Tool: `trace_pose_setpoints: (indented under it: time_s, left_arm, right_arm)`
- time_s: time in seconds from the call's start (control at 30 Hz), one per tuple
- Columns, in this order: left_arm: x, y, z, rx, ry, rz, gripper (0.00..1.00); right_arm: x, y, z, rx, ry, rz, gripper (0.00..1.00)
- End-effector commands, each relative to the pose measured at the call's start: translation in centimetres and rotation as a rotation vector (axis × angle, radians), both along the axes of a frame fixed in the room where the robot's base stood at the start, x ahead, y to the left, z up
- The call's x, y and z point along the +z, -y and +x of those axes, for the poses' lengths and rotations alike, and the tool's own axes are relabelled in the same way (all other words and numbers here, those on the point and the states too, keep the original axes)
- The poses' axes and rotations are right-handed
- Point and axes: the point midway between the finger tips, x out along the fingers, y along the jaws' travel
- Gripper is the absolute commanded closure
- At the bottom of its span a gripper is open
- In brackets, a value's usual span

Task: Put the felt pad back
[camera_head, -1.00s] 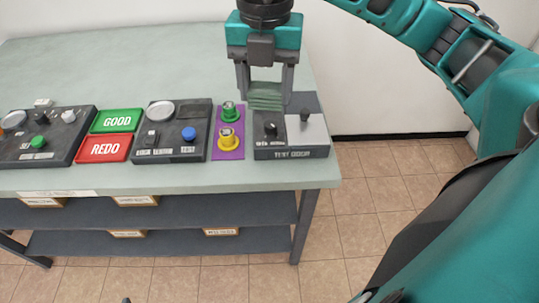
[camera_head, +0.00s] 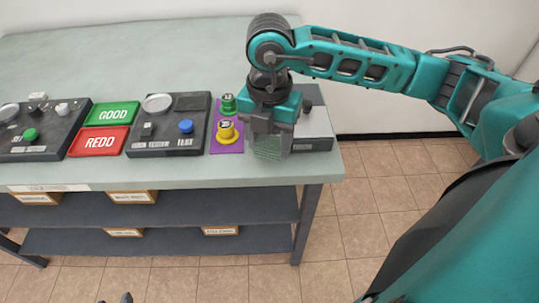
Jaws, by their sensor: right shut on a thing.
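My right gripper (camera_head: 270,148) points down over the front right of the table, its fingers on either side of a grey-green pad (camera_head: 268,146), which looks like the felt pad. The pad is in front of the left part of the grey test door box (camera_head: 311,143) and hides some of it. Whether the pad touches the box or table I cannot tell. A dark board (camera_head: 168,140) left of the purple mat holds a round silver dish, a dark square area (camera_head: 192,102) and a blue knob.
A purple mat (camera_head: 236,147) carries a green (camera_head: 228,103) and a yellow piece (camera_head: 227,131) close left of the gripper. Green GOOD (camera_head: 112,114) and red REDO (camera_head: 98,142) plates and another dark board (camera_head: 45,145) lie farther left. The table's back (camera_head: 120,65) is clear.

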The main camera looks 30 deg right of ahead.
Motion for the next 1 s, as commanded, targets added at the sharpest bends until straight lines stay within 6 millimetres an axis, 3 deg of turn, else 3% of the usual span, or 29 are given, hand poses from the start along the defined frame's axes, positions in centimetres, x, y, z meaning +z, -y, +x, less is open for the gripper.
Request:
trace_pose_setpoints:
  time_s: [0.4, 0.77, 0.8, 1.0]
  left_arm:
    - [-0.6, 0.2, 0.0, -0.006, -0.005, -0.001, 0.57]
    - [-0.8, 0.3, 0.1, -0.008, -0.002, -0.004, 0.57]
    - [-0.6, 0.3, 0.1, -0.008, -0.002, -0.004, 0.57]
    - [-0.5, 0.4, 0.2, -0.009, 0.000, -0.005, 0.57]
  right_arm:
    - [-4.6, 0.0, 0.0, 0.000, -0.001, -0.001, 0.68]
    - [-5.0, 0.0, 0.0, 0.001, 0.001, 0.001, 0.68]
    - [-4.9, 0.0, 0.0, 0.001, 0.001, 0.001, 0.40]
    - [-4.8, 0.0, 0.0, 0.001, 0.000, 0.000, 0.21]
